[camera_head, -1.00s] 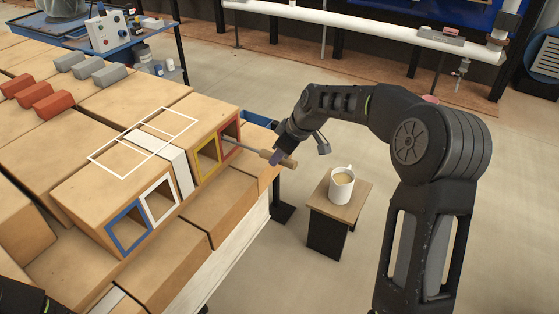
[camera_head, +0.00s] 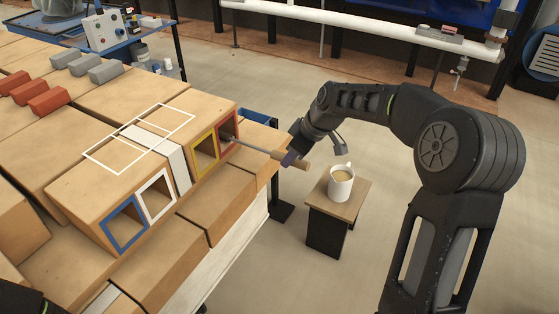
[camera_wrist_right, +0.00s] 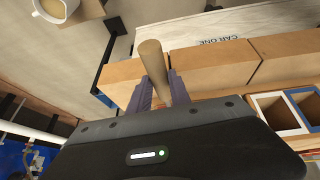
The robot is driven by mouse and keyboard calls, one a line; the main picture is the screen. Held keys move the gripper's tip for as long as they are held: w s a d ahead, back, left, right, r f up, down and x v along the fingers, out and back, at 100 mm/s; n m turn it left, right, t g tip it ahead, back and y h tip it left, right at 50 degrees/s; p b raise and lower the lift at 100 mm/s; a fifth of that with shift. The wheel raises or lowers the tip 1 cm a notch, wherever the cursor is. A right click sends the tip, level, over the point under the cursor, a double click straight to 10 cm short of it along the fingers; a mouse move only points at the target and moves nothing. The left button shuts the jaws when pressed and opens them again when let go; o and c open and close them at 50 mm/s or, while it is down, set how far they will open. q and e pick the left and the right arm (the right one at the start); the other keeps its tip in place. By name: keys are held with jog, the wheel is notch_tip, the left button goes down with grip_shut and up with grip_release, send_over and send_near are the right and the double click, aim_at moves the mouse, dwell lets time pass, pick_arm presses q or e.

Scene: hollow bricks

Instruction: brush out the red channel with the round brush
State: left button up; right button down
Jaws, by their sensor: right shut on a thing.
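The red channel (camera_head: 236,132) is the red-framed square opening at the right end of the near brick row, beside the yellow-framed one. My right gripper (camera_head: 291,159) is to the right of it, shut on the wooden handle of the round brush (camera_head: 303,164). The brush's thin grey shaft (camera_head: 254,148) runs left to the red opening. Its brush head is hidden, apparently inside the channel. In the right wrist view the handle (camera_wrist_right: 152,62) stands out between the purple fingers (camera_wrist_right: 161,93). My left gripper is not in view.
Yellow (camera_head: 205,152), white (camera_head: 157,196) and blue (camera_head: 125,225) framed channels lie to the left. A cup (camera_head: 341,184) stands on a small table (camera_head: 352,207) just right of and below the gripper. Red and grey blocks lie on the bricks behind.

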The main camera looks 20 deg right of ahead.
aim_at(304, 162)
jog(key=shift+s+d+r+b, duration=0.1)
jog(key=shift+s+d+b, duration=0.3)
jog(key=shift+s+d, duration=0.35)
jog(key=shift+s+d+b, duration=0.35)
jog(key=shift+s+d, duration=0.1)
jog(key=shift+s, duration=0.5)
jog(key=shift+w+a+p, duration=0.4)
jog(key=shift+w+a, duration=0.4)
jog(key=shift+w, duration=0.35)
jog(key=shift+w+a+p, duration=0.45)
jog(key=shift+w+a, duration=0.4)
jog(key=shift+w, duration=0.35)
jog(key=shift+w+a+p, duration=0.4)
jog(key=shift+w+a, duration=0.4)
jog(key=shift+w, duration=0.35)
jog(key=shift+s+d+b, duration=0.6)
jog(key=shift+s+d, duration=0.15)
jog(key=shift+s, duration=0.3)
jog(key=shift+s+d+b, duration=0.55)
jog(key=shift+s+d, duration=0.2)
jog(key=shift+s, duration=0.3)
jog(key=shift+s+d+b, duration=0.3)
jog(key=shift+s+d, duration=0.2)
jog(key=shift+s, duration=0.2)
jog(key=shift+s+d+b, duration=0.3)
jog(key=shift+s+d, duration=0.15)
jog(key=shift+s, duration=0.25)
